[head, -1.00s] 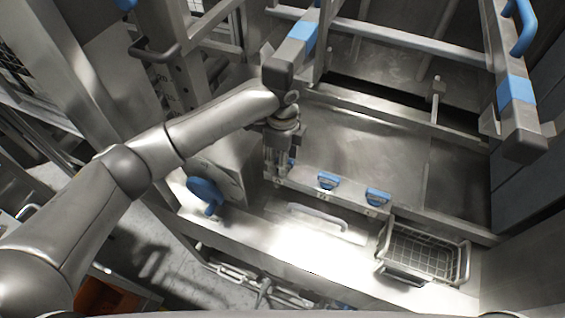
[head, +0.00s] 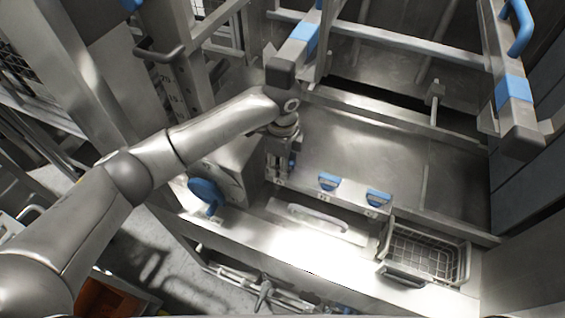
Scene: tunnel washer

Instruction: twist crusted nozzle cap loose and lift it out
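Two blue nozzle caps, a middle one (head: 328,181) and a right one (head: 377,197), sit on the metal nozzle rail (head: 350,202) in the head view. A third blue piece (head: 291,164) shows partly beside my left gripper (head: 278,172), at the rail's left end. The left gripper points down there, with its fingers close to or around that piece. The fingertips are small and partly hidden, so I cannot tell whether they grip it. Crust on the caps cannot be made out. My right gripper is not in view.
A wire basket (head: 463,262) hangs at the right of the front ledge (head: 300,247). A blue knob (head: 206,192) stands left of the gripper. Frame bars with blue sleeves (head: 514,90) rise at the back and right. The panel behind the rail (head: 365,150) is clear.

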